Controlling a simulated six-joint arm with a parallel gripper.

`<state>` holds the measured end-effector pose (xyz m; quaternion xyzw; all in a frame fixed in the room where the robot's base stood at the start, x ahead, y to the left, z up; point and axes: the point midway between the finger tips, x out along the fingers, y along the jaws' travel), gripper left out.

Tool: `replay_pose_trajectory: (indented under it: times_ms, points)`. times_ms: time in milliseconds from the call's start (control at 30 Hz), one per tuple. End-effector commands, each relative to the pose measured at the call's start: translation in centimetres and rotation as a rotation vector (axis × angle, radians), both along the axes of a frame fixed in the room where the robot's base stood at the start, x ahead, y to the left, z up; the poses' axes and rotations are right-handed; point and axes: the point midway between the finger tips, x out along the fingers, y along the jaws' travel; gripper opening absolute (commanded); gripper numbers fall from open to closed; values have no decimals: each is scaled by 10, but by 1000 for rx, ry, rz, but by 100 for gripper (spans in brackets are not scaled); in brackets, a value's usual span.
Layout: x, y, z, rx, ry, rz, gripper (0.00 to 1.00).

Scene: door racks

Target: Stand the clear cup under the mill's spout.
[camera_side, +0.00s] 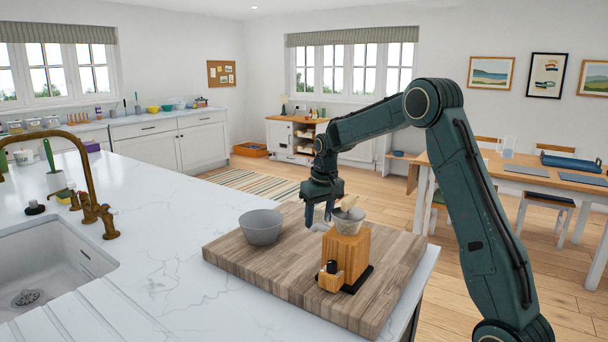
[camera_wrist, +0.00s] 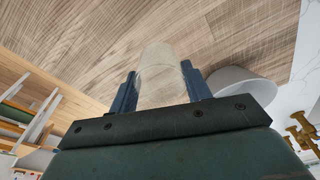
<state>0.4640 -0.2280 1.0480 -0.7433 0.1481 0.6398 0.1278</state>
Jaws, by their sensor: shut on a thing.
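My gripper (camera_side: 319,213) is shut on the clear cup (camera_wrist: 160,82). In the wrist view the cup sits between the two blue fingers of the gripper (camera_wrist: 158,72). In the side view only a pale, see-through part of the cup (camera_side: 322,227) shows below the fingers, low over the wooden board, partly hidden by the mill. I cannot tell whether it touches the board. The wooden mill (camera_side: 345,249) stands on the board, nearer the camera than the gripper, with a pale hopper on top and a small black-and-wood part low at its front left. I cannot make out the spout clearly.
A grey bowl (camera_side: 261,227) stands on the wooden board (camera_side: 285,277), left of my gripper; it also shows in the wrist view (camera_wrist: 241,83). The board's front left is clear. The sink (camera_side: 50,262) and brass tap (camera_side: 92,208) are at the left.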

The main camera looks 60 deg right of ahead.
Motion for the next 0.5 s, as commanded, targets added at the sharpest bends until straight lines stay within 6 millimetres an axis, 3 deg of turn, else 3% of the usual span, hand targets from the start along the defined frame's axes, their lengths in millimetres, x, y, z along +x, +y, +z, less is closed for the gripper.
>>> replay_pose_trajectory:
  times_ms: [267,500]
  points:
    - [0,0,-31,1,3,0,24]
    - [0,0,-35,0,1,0,24]
